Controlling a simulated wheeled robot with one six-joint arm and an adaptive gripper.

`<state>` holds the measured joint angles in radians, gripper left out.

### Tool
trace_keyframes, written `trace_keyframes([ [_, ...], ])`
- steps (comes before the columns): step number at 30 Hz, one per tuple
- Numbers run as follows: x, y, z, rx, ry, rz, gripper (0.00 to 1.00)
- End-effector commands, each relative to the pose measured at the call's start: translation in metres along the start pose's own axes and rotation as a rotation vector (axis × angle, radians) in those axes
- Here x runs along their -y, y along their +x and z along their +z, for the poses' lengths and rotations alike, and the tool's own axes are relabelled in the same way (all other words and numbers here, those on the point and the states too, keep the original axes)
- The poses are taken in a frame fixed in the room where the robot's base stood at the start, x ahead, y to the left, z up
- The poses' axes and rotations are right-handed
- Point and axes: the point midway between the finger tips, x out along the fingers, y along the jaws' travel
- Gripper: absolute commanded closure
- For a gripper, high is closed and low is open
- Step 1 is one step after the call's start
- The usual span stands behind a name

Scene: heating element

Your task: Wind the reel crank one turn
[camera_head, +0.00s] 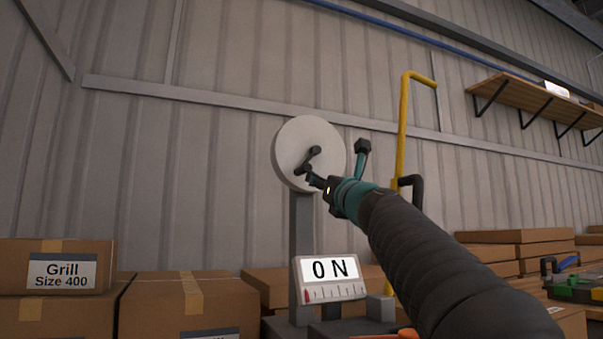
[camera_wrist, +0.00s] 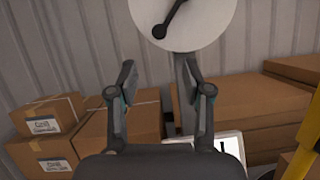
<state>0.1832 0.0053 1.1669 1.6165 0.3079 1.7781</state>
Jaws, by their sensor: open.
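The reel (camera_head: 291,143) is a pale round disc on a grey post (camera_head: 301,225) by the wall. Its black crank (camera_head: 314,154) sits on the disc face and slants from the hub down to the left. In the wrist view the disc (camera_wrist: 205,25) is at the top, and the crank (camera_wrist: 174,17) ends in a round knob at its lower left. My gripper (camera_head: 312,176) is in front of the lower part of the disc. In the wrist view my gripper (camera_wrist: 158,78) has its fingers spread with nothing between them, and the crank knob appears above the gap. Contact cannot be told.
A yellow pipe (camera_head: 402,120) rises to the right. Cardboard boxes (camera_head: 180,300) fill the lower left, with more boxes (camera_head: 500,237) at right. A wooden shelf (camera_head: 520,92) hangs at upper right.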

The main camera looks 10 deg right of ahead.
Motion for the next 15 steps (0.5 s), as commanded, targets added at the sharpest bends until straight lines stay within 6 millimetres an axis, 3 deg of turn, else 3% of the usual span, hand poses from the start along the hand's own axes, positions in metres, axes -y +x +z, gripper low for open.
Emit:
trace_keyframes([
  [15,-0.001,0.09,0.003,-0.004,-0.005,0.001,0.5],
])
